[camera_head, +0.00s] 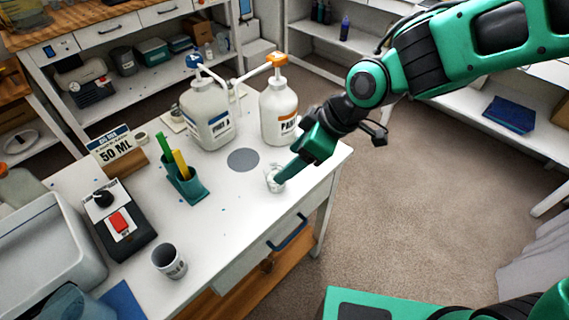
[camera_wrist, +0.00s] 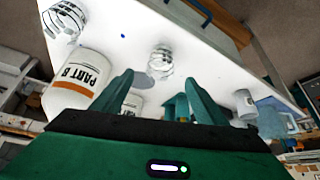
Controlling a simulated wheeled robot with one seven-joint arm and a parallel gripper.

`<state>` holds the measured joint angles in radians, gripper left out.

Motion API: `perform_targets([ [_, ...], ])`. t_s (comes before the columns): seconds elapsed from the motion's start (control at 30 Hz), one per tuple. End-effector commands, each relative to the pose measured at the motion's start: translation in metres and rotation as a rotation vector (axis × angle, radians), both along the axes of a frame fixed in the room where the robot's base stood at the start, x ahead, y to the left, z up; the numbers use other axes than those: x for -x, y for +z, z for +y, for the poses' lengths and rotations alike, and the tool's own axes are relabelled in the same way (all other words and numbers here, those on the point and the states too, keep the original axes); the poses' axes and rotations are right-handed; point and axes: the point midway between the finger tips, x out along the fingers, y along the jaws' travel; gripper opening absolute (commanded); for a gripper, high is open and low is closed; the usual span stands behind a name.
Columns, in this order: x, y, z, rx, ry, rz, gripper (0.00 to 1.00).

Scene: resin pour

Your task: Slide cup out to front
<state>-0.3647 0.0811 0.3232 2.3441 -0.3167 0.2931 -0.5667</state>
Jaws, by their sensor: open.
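A clear plastic cup (camera_head: 273,186) with dark markings stands near the front edge of the white table (camera_head: 225,220). My gripper (camera_head: 286,172) reaches down from the right, its fingertips at or just above the cup in this view. In the wrist view my gripper (camera_wrist: 160,92) is open, and the cup (camera_wrist: 160,62) shows beyond and between the two fingertips. Whether a finger touches the cup I cannot tell. A second clear ribbed cup (camera_wrist: 63,20) shows at the upper left of the wrist view; I cannot make it out in the head view.
Two white pump bottles (camera_head: 208,118) (camera_head: 279,112) stand behind the cup, beside a grey disc (camera_head: 243,160). The drawer handle (camera_head: 288,232) is below the table edge.

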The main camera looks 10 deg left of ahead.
Motion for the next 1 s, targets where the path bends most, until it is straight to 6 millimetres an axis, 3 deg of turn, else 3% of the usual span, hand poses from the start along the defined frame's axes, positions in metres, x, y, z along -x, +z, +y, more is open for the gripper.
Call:
perform_targets([
  [0.1,0.001,0.017,-0.009,-0.001,-0.002,-0.004,0.66],
  [0.33,0.002,0.034,-0.020,-0.001,0.000,-0.001,0.66],
  [1.0,0.000,0.037,-0.027,0.007,-0.018,0.001,0.66],
])
